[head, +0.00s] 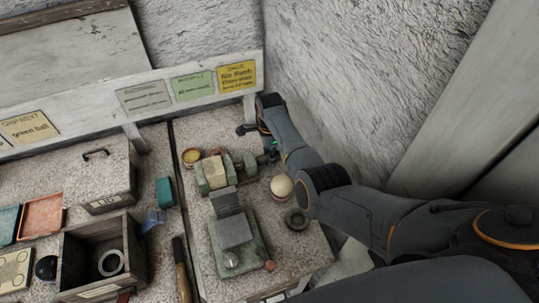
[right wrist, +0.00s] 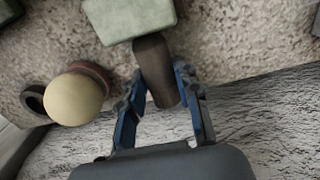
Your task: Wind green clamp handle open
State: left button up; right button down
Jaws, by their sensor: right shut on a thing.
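The green clamp (head: 248,163) stands on the speckled bench at the middle, beside a pale block (head: 214,172). In the right wrist view a pale green block-shaped part (right wrist: 130,18) shows at the top, with a dark brown cylindrical handle (right wrist: 155,62) sticking out of it. My right gripper (right wrist: 159,80) has its blue fingers on both sides of this handle and is shut on it. In the head view the right gripper (head: 264,144) is at the clamp's right end, and the handle is largely hidden there. My left gripper is not in view.
A cream ball (head: 281,186) on a reddish stand and a dark ring (head: 297,219) lie close to the right arm. A rough wall (head: 350,80) rises close behind the right gripper. Boxes stand left.

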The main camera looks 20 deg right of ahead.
jog(key=shift+r+p, duration=0.15)
jog(key=shift+p, duration=0.45)
jog(key=t+p, duration=0.2)
jog(key=p, duration=0.1)
jog(key=shift+s, duration=0.25)
jog(key=shift+t, duration=0.3)
jog(key=shift+s+f+t+p, duration=0.1)
jog(key=shift+f+t+p, duration=0.2)
jog(key=shift+t, duration=0.5)
jog(key=shift+s+t, duration=0.1)
jog(key=shift+t, duration=1.2)
jog(key=c, duration=0.9)
grip_release()
jog(key=shift+c, duration=0.2)
